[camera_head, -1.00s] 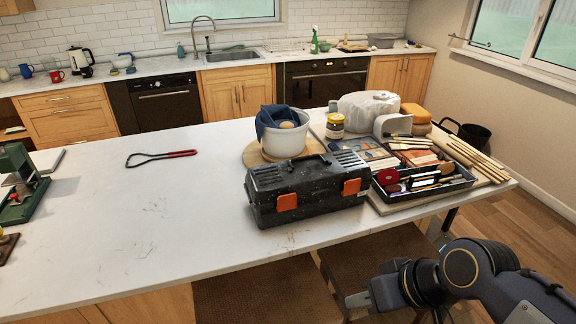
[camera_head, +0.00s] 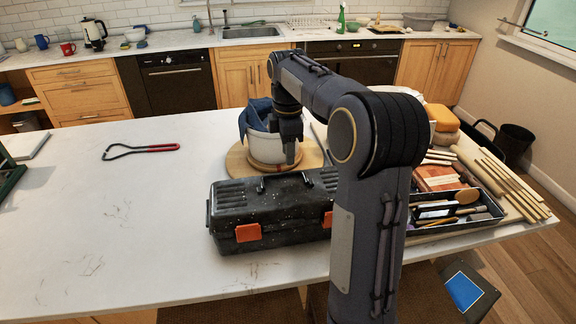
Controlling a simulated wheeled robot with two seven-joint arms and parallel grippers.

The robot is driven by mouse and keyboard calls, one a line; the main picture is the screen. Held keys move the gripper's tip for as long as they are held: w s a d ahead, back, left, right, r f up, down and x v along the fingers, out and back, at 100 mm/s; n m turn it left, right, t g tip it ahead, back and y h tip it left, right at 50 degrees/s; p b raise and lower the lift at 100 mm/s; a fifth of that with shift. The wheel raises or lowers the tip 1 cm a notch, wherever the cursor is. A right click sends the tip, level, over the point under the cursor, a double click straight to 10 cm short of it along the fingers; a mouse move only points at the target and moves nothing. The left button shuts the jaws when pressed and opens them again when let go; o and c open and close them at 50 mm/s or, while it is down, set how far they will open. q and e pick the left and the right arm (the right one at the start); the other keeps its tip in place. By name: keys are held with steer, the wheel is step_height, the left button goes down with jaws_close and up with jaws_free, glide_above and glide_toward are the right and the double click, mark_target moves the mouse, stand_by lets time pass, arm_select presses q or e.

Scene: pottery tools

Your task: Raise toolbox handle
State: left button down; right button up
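The toolbox (camera_head: 285,215) is black and speckled, with orange latches, and stands shut at the front of the white table. Its dark handle (camera_head: 262,184) is on the lid; my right arm partly covers the box's right side. My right gripper (camera_head: 290,160) points down just above and behind the handle, in front of the white pot. I see no clear contact with the handle, and the finger gap is too small and dark to judge. My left gripper is not in view.
A white pot (camera_head: 267,147) with a blue cloth (camera_head: 255,117) stands on a round wooden board (camera_head: 236,162) behind the toolbox. A tool tray (camera_head: 480,222) is at right. A red-handled wire tool (camera_head: 140,150) lies at left. The table's left front is clear.

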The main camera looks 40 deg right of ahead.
mark_target(288, 172)
steer(key=shift+f, duration=2.65)
jaws_close()
